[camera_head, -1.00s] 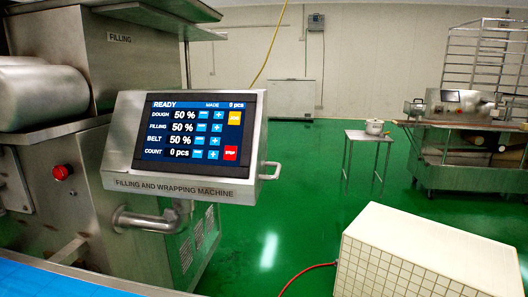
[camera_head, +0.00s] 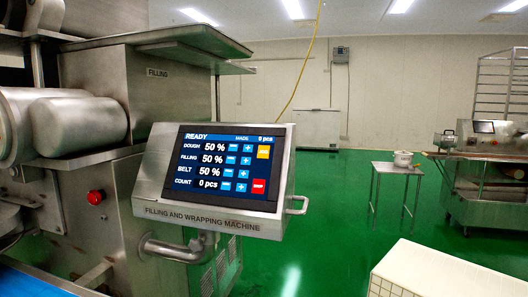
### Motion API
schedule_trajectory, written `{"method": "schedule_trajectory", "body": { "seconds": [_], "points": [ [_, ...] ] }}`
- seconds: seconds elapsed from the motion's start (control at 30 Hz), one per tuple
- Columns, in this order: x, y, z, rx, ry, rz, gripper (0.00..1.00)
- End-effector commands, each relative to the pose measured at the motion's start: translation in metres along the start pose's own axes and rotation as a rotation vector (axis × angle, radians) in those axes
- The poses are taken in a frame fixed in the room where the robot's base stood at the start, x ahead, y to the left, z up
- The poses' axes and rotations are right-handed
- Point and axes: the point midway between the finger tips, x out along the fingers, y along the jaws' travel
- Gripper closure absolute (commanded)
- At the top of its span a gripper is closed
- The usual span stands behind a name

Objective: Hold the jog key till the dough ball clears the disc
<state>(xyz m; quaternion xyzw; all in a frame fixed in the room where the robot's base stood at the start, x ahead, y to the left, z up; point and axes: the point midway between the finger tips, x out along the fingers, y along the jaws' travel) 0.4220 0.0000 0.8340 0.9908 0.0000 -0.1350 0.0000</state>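The control panel (camera_head: 212,219) of the filling and wrapping machine stands left of centre. Its lit screen (camera_head: 222,166) reads READY, with dough, filling and belt each at 50 % and the count at 0 pcs. The orange key (camera_head: 264,152) is at the screen's upper right; its lettering is too small to read for certain, and it is the likely jog key. The red stop key (camera_head: 258,186) is below it. No dough ball or disc shows in this view. My gripper is not in view, and nothing touches the panel.
A red knob (camera_head: 96,197) is on the machine body, above a blue belt (camera_head: 40,284) at bottom left. A white box (camera_head: 445,272) fills the lower right. A small table (camera_head: 396,168) with a pot (camera_head: 403,159) stands behind. Green floor (camera_head: 325,225) between is clear.

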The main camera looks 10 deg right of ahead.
Motion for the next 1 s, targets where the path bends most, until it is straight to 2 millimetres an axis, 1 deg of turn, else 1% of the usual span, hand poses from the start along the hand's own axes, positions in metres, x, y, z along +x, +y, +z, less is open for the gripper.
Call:
{"method": "schedule_trajectory", "body": {
  "seconds": [0.03,0.07,0.57,0.6,1.0],
  "points": [
    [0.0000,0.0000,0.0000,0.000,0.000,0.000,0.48],
    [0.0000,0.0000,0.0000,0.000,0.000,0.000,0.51],
    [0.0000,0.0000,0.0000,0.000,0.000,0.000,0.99],
    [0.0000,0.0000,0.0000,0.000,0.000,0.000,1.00],
    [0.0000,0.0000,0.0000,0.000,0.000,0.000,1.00]
  ]
}}
